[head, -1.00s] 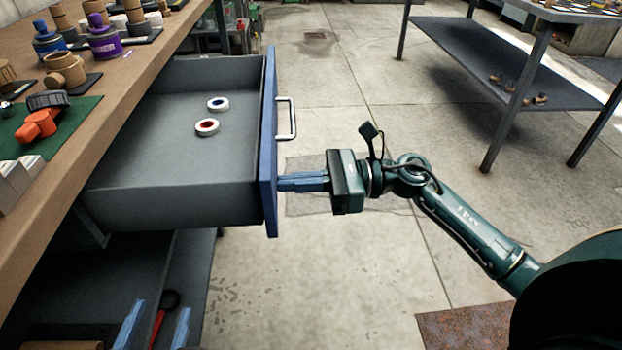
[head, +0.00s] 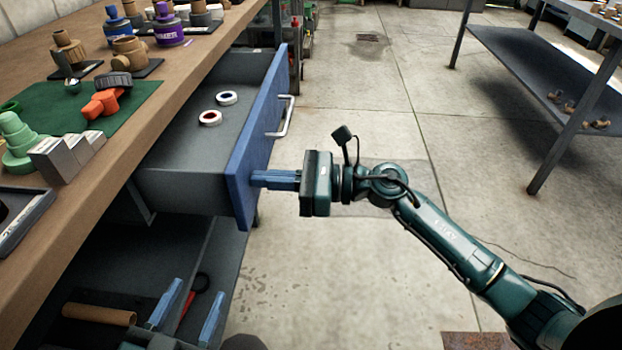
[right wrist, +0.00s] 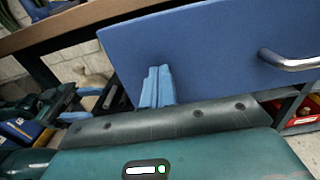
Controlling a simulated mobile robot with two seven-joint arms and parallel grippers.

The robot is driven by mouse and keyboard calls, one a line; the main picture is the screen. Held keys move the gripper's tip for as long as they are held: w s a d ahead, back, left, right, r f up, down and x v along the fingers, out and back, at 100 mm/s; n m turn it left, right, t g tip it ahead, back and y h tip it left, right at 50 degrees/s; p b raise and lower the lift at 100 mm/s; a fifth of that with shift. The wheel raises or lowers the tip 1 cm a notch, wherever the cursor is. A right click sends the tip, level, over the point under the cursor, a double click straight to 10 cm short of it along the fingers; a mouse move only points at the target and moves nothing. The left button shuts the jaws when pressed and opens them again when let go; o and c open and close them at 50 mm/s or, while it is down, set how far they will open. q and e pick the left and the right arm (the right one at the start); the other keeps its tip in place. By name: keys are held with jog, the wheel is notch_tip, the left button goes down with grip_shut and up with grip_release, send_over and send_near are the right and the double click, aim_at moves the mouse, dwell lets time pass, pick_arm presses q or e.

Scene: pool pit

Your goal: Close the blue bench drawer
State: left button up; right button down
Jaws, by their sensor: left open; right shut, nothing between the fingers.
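The blue-fronted drawer (head: 262,150) stands partly open from the bench, and its grey inside shows in the head view. Its silver handle (head: 287,117) is on the front's outer face. My right gripper (head: 254,180) is shut, with its blue fingertips against the drawer front near its lower, nearer end, away from the handle. In the right wrist view the fingers (right wrist: 156,88) meet the blue front, with the handle (right wrist: 290,62) to the right. My left gripper (head: 188,308) is open and empty, low beside the bench's lower shelf.
Two tape rolls (head: 210,118) lie in the drawer. The wooden bench top (head: 150,125) holds bottles, blocks and a green mat (head: 60,118). A brown cylinder (head: 98,314) lies low at the left. Another table (head: 540,75) stands at the right. The concrete floor between is clear.

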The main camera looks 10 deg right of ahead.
aim_at(175, 173)
jog(key=b+x, duration=0.1)
jog(key=x, duration=1.4)
jog(key=shift+f, duration=0.1)
jog(key=shift+w+a, duration=0.15)
jog(key=shift+a, duration=0.4)
pick_arm(q)
jog(key=shift+s+d+r+m+t+h, duration=0.15)
jog(key=shift+d+m+t+h, duration=0.35)
jog(key=shift+h, duration=0.1)
pick_arm(e)
jog(key=shift+r, duration=0.25)
pick_arm(q)
jog(key=shift+b, duration=0.3)
